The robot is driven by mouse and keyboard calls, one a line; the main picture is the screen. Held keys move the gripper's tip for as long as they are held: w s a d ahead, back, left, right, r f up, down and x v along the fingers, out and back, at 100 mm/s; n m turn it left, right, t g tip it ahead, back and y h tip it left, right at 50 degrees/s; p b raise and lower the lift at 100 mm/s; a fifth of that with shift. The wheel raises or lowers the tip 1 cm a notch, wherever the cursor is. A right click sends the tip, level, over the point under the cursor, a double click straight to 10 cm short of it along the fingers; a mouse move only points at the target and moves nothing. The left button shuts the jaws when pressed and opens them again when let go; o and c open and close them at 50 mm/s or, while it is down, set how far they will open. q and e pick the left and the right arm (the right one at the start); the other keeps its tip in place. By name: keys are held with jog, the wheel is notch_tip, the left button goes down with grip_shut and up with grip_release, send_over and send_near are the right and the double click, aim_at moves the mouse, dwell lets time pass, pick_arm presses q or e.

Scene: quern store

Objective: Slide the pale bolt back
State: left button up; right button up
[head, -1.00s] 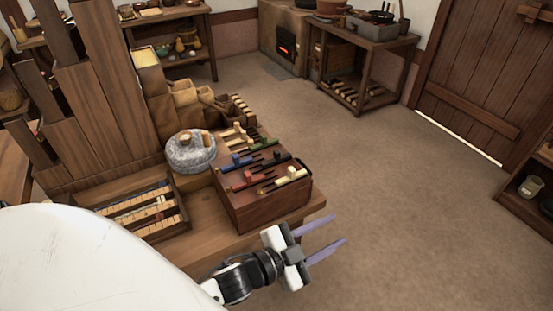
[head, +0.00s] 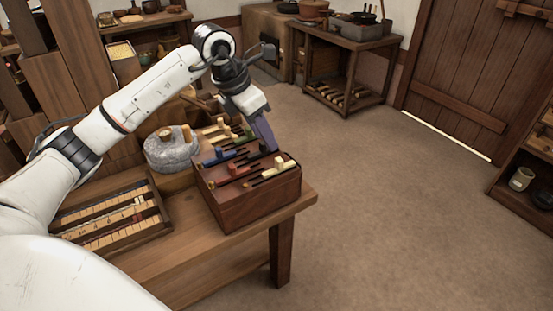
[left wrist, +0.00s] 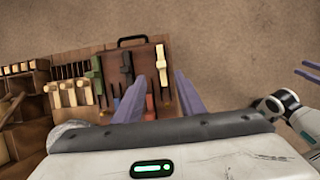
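The pale bolt (head: 283,165) lies in a slot at the right side of the dark red-brown wooden box (head: 247,205). In the left wrist view the pale bolt (left wrist: 162,65) shows just beyond my fingertips, roughly in line with the gap. My left gripper (head: 268,147) points down over the back right of the box, close to the pale bolt. Its fingers (left wrist: 161,84) are apart with nothing held. I cannot tell whether they touch the bolt. My right gripper (left wrist: 311,70) shows at the left wrist view's right edge, its fingers apart and empty.
Red (head: 234,171), blue (head: 220,152) and green (head: 247,134) bolts lie beside the pale one. A grey stone quern (head: 168,152) and a slatted tray (head: 120,215) stand left on the bench (head: 215,245). Open floor lies to the right.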

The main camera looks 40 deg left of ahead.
aim_at(278, 159)
pick_arm(q)
jog(key=x, duration=0.9)
jog(key=shift+d+f, duration=0.1)
jog(key=shift+d, duration=0.1)
jog(key=shift+c, duration=0.4)
grip_shut()
